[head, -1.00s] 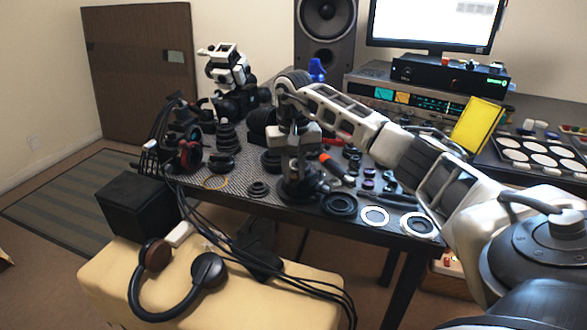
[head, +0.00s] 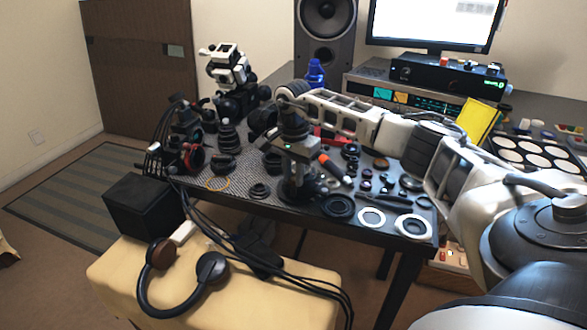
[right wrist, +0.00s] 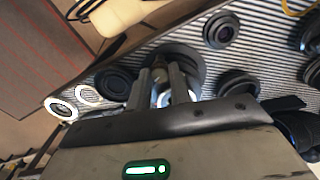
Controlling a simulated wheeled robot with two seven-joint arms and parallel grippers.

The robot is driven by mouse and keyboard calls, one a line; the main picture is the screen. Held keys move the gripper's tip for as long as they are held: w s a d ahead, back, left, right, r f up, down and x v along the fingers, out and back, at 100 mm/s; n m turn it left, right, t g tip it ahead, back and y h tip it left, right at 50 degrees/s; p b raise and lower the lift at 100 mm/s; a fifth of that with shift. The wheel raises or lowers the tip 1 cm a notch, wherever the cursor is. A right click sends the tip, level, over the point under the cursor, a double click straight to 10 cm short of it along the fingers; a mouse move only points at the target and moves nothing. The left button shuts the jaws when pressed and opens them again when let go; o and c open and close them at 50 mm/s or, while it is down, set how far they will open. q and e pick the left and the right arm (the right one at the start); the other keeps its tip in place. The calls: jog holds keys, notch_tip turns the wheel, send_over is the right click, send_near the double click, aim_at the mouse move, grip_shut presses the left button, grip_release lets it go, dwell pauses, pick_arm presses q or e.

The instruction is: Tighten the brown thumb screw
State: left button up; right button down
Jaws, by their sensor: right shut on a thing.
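My right gripper (head: 297,190) points down at a dark round lens part (head: 312,191) near the front edge of the table. In the right wrist view its two fingers (right wrist: 163,88) are shut on a small brownish piece (right wrist: 160,74), which looks like the brown thumb screw. The dark round part (right wrist: 188,62) lies behind and around the fingertips in that view. The screw is hidden by the fingers in the head view, so how deep it sits cannot be told. My left gripper is not in view.
Right of the gripper lie a black ring (head: 337,207) and two white rings (head: 371,217) (head: 413,226). A red-and-black tool (head: 335,168) is close by. Several lens parts stand to the left. Cables hang over the front edge above a stool with headphones (head: 160,277).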

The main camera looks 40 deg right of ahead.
aim_at(294, 179)
jog(key=shift+d+r+m+p, duration=0.1)
jog(key=shift+m+p, duration=0.5)
jog(key=shift+m, duration=1.5)
jog(key=c, duration=1.3)
grip_release()
jog(key=shift+o, duration=0.2)
notch_tip(294, 179, up, 16)
